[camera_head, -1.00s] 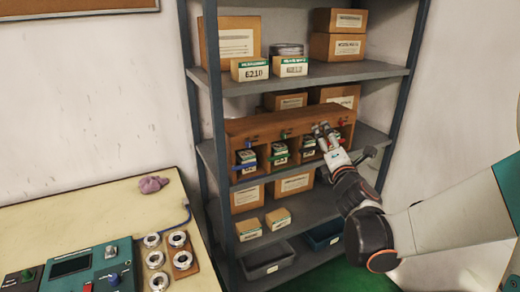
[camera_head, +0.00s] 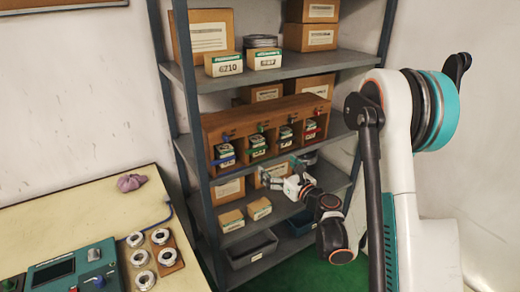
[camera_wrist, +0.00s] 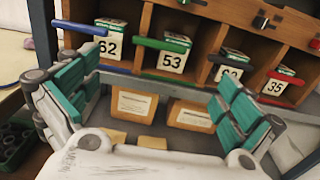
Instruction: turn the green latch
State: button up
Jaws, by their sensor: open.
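A wooden cabinet (camera_head: 216,124) with several open compartments stands on the middle shelf. A green bar (camera_head: 258,157) lies across the front of its second compartment from the left, before a box marked 53. The green bar also shows in the wrist view (camera_wrist: 163,45), with its left end protruding. A small green knob (camera_head: 262,128) sits above that compartment. My gripper (camera_head: 281,173) is open and empty, below and in front of the cabinet. In the wrist view its teal fingers (camera_wrist: 160,92) are spread wide, below the green bar and apart from it.
A blue bar (camera_wrist: 80,27) is left of the green one; a dark bar (camera_wrist: 223,61) and a red bar (camera_wrist: 285,77) are right. Cardboard boxes (camera_wrist: 190,115) sit on the shelf below. A workbench (camera_head: 70,222) stands left. Shelf posts flank the cabinet.

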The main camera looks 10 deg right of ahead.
aim_at(258, 150)
jog(key=b+x, duration=0.1)
jog(key=x, duration=0.8)
jog(key=shift+w+f, duration=0.1)
jog(key=shift+w, duration=0.15)
jog(key=shift+x, duration=0.9)
jog(key=c, duration=1.5)
